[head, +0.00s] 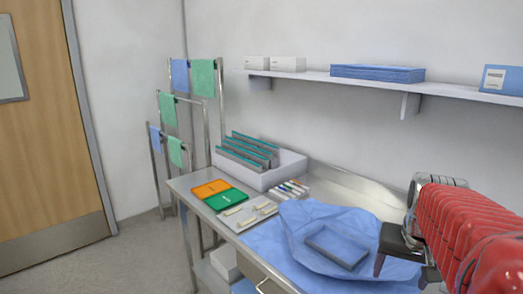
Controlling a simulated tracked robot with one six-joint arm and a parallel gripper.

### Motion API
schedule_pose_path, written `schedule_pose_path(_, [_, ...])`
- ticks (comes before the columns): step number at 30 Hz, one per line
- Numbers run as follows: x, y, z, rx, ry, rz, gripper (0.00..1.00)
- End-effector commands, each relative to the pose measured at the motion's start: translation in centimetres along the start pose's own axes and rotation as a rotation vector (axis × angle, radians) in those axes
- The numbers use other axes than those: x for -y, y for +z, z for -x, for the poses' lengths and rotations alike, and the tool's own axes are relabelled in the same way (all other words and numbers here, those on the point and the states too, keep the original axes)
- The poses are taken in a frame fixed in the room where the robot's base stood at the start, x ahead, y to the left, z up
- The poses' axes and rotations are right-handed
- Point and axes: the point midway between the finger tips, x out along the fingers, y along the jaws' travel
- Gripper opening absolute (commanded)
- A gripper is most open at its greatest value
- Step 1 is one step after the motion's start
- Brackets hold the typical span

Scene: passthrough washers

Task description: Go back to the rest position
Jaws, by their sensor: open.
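My gripper (400,262) is at the right of the head view, at the end of my red-sleeved arm. Its dark fingers point down over the right part of a blue cloth wrap. It is open, and I see nothing held between the fingers. The wrap (300,222) lies crumpled on the metal table (185,190). A shallow blue-grey rectangular tray (337,247) lies on the wrap, left of my gripper and apart from it in the picture. The far finger and the wrap's right side are partly hidden by my arm.
A white bin (262,177) with grey panels stands at the table's back. Orange (210,188) and green (226,200) cards, pale pieces (250,214) and small markers (290,189) lie nearby. A wall shelf (385,85) holds boxes above. Towel racks (205,120) stand left; floor (130,260) is clear.

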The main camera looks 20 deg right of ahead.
Motion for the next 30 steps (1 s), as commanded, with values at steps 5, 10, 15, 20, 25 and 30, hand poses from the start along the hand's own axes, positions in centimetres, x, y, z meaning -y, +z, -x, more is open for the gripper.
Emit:
schedule_pose_path(5, [5.0, 4.4, 0.3, -0.015, -0.044, 0.124, 0.68])
schedule_pose_path(10, [8.6, 8.5, 0.6, -0.029, -0.086, 0.235, 0.68])
schedule_pose_path(15, [11.5, 12.4, 1.0, -0.049, -0.131, 0.346, 0.68])
schedule_pose_path(20, [13.8, 15.7, 1.6, -0.071, -0.176, 0.450, 0.68])
schedule_pose_path(25, [15.9, 18.3, 3.0, -0.110, -0.231, 0.556, 0.68])
schedule_pose_path(30, [17.6, 19.3, 4.5, -0.145, -0.273, 0.623, 0.68])
